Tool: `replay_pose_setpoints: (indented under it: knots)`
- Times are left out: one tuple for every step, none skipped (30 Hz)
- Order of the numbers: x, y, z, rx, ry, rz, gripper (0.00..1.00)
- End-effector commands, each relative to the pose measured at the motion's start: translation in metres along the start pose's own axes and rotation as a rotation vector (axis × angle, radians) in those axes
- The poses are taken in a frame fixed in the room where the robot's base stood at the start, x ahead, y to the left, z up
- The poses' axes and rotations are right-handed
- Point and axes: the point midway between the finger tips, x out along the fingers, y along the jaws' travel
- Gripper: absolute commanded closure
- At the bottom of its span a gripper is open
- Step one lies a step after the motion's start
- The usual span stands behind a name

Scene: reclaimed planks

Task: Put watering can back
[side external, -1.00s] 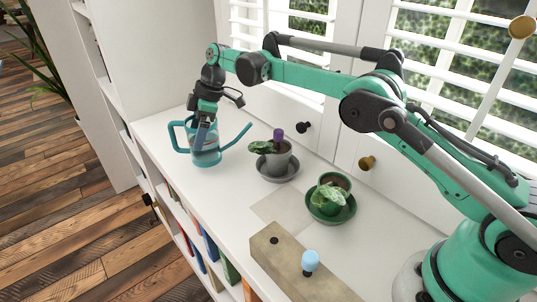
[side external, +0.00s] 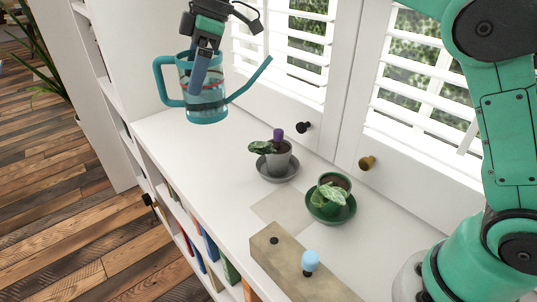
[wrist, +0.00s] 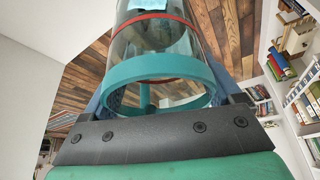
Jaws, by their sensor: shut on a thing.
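The watering can (side external: 207,112) is a clear vessel with teal rim, base, handle and long spout, and a red band. In the side view it hangs upright in the air above the far left end of the white shelf top. My gripper (side external: 199,80) is shut on the watering can from above. In the wrist view the clear body and teal ring of the watering can (wrist: 165,85) fill the middle, between my fingers. My fingertips are partly hidden by it.
A grey pot with a purple-topped item (side external: 277,160) and a green pot (side external: 328,195) stand on saucers on the shelf top (side external: 215,190). A pale square patch (side external: 285,209) lies beside them. A wooden block (side external: 285,262) with a blue-topped peg (side external: 310,262) is nearer. Shuttered windows line the back.

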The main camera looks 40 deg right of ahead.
Motion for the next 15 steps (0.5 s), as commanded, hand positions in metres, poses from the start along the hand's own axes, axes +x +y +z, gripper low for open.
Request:
replay_pose_setpoints:
  knots:
    - [-0.006, -0.006, -0.001, -0.001, 0.0, 0.0, 0.99]
    - [-0.009, -0.009, -0.001, -0.001, 0.0, 0.0, 0.99]
    - [-0.011, -0.011, -0.001, -0.001, 0.0, 0.0, 0.99]
    - [-0.012, -0.013, -0.001, -0.001, 0.0, 0.0, 0.99]
    - [-0.012, -0.013, -0.001, -0.001, 0.0, 0.0, 0.99]
    - [-0.01, -0.014, 0.001, -0.001, 0.001, 0.0, 0.99]
    - [-0.007, -0.014, 0.002, -0.001, 0.001, 0.0, 0.99]
    - [-0.004, -0.015, 0.003, -0.001, 0.001, 0.0, 0.99]
    - [0.003, -0.015, 0.006, -0.001, 0.001, 0.0, 0.99]
    - [0.008, -0.015, 0.008, -0.001, 0.001, 0.0, 0.99]
    - [0.013, -0.015, 0.011, -0.001, 0.001, 0.0, 0.99]
    - [0.022, -0.015, 0.014, -0.001, 0.001, 0.0, 0.99]
    - [0.028, -0.014, 0.017, -0.001, 0.001, 0.0, 0.99]
    - [0.035, -0.015, 0.019, -0.001, 0.001, 0.0, 0.99]
    - [0.043, -0.015, 0.023, -0.001, 0.001, 0.0, 0.99]
